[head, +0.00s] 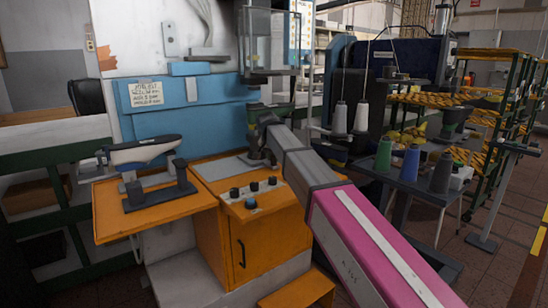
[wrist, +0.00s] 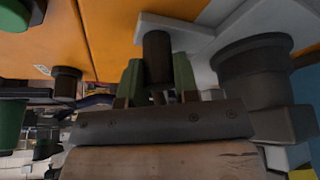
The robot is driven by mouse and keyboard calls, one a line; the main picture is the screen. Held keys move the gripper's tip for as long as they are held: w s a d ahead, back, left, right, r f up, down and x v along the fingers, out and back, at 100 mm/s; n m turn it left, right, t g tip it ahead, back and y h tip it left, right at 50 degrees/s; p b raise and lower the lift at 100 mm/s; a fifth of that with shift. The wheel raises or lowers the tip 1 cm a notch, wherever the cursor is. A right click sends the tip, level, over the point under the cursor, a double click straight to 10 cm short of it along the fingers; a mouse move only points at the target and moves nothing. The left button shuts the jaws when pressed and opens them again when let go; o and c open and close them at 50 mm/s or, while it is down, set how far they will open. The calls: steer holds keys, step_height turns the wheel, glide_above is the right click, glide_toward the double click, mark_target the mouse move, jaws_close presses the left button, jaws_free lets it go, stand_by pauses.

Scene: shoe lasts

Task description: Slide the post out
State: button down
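The post (wrist: 157,50) is a short dark cylinder standing on a light grey plate in the wrist view. The green fingers of my gripper (wrist: 158,85) lie close against both sides of it, with no clear gap. The post's near end is partly hidden by the fingers and the gripper body. In the head view, my gripper (head: 257,152) is low over the grey plate (head: 226,168) on the orange machine top, and the post is mostly hidden there.
A thicker dark cylinder (wrist: 262,80) stands close to the right of my gripper in the wrist view. Black knobs (head: 253,187) line the orange cabinet front. A shoe last (head: 143,152) sits on a stand at left. Thread cones (head: 411,162) stand on a table at right.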

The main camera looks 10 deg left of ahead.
steer(key=s+a, duration=0.8)
steer(key=s, duration=0.1)
steer(key=s+a, duration=0.4)
steer(key=s, duration=0.1)
steer(key=c, duration=0.9)
jaws_free()
steer(key=shift+s, duration=0.1)
steer(key=shift+o, duration=0.2)
steer(key=shift+r, duration=0.1)
steer(key=v, duration=1)
steer(key=shift+r, duration=0.35)
steer(key=shift+s, duration=0.1)
